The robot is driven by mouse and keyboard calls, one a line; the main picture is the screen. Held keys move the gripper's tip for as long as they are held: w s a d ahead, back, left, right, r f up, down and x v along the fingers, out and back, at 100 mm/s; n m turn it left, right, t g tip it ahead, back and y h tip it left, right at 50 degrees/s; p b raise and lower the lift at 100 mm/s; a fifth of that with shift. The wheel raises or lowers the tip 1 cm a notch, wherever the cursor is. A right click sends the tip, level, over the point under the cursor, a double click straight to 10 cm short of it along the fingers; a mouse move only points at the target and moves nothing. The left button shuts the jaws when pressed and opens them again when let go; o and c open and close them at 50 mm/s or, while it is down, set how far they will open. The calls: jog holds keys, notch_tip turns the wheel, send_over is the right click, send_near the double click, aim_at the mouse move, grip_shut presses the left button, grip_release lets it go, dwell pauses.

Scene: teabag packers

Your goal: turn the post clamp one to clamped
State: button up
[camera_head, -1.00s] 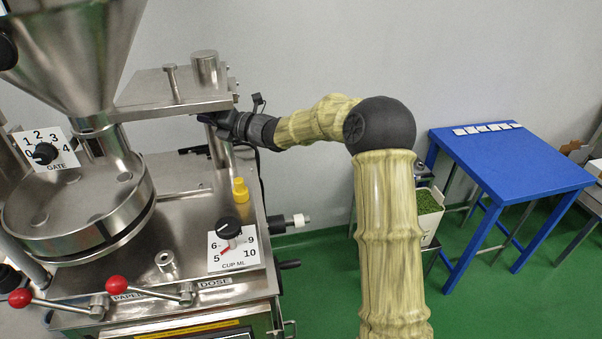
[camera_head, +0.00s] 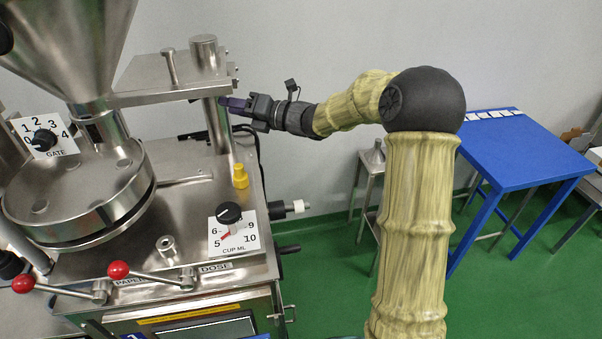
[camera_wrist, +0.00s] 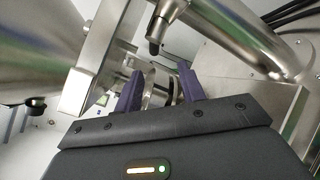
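My gripper (camera_head: 228,103) is beside the steel post (camera_head: 217,130) under the flat bracket arm (camera_head: 165,78), on its right side. In the wrist view my gripper (camera_wrist: 160,72) has its two purple fingers apart. A round steel part shows between and beyond them; I cannot tell whether the fingers touch it. A steel lever with a dark tip (camera_wrist: 156,42) is just above the fingertips, outside them. I cannot tell for sure which part is the post clamp, nor its setting. The post end (camera_head: 203,48) shows above the bracket arm.
The steel hopper (camera_head: 70,45) and round drum (camera_head: 75,195) stand left. Two red-knobbed levers (camera_head: 119,270), a yellow part (camera_head: 240,176) and the CUP ML dial (camera_head: 229,213) are on the machine top. A blue table (camera_head: 520,155) is at right.

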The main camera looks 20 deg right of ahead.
jog(key=b+v, duration=0.2)
jog(key=v, duration=0.6)
jog(key=s+d+f+m+h, duration=0.3)
jog(key=f+m+h, duration=0.3)
jog(key=m, duration=0.6)
jog(key=s+d+f+m+h, duration=0.3)
jog(key=f+m+h, duration=0.3)
jog(key=m, duration=0.6)
jog(key=shift+s+d+f+h, duration=0.2)
jog(key=shift+s+f+h, duration=0.2)
jog(key=shift+h, duration=0.5)
jog(key=shift+m, duration=0.3)
